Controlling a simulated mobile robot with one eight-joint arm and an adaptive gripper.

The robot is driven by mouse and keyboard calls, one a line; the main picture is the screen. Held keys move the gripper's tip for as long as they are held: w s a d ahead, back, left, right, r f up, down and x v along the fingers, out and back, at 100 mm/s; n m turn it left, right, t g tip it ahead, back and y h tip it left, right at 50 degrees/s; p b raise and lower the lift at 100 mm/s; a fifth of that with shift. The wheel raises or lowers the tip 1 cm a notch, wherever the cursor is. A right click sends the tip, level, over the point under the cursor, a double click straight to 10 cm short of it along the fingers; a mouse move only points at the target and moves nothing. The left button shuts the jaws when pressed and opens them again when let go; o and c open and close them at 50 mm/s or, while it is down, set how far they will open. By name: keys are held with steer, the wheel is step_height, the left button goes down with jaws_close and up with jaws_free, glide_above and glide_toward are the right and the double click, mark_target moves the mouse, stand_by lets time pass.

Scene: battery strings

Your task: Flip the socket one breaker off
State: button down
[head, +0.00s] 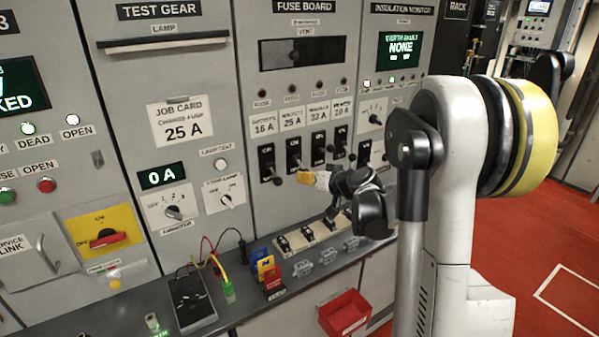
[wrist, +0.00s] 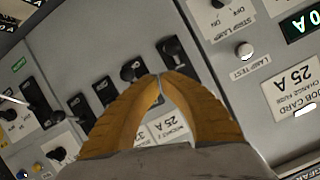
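The fuse board (head: 250,90) carries a row of black lever breakers under rating labels. The second breaker from the left (head: 293,150) sits below a 25 A label (head: 292,119); its name line is too small to read surely. This breaker shows in the wrist view (wrist: 136,80), partly behind the fingers. The leftmost breaker (head: 266,158), under a 16 A label, has its knob low. My gripper (head: 304,178) has yellow fingers just below the second breaker's lever. In the wrist view, which is upside down, its fingertips (wrist: 160,80) meet with nothing seen between them. Contact with the lever cannot be told.
The third breaker (head: 318,148) and fourth breaker (head: 341,138) stand close on the right. A bench (head: 255,312) below holds fuse holders, a black meter (head: 191,300) and leads. A red bin (head: 344,314) hangs at its front edge. The red floor is clear at right.

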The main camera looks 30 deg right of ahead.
steer(key=s, duration=0.1)
steer(key=s+f, duration=0.1)
steer(key=s, duration=0.1)
steer(key=s+f, duration=0.1)
steer(key=s, duration=0.1)
steer(key=shift+s+a, duration=0.15)
stand_by(0.3)
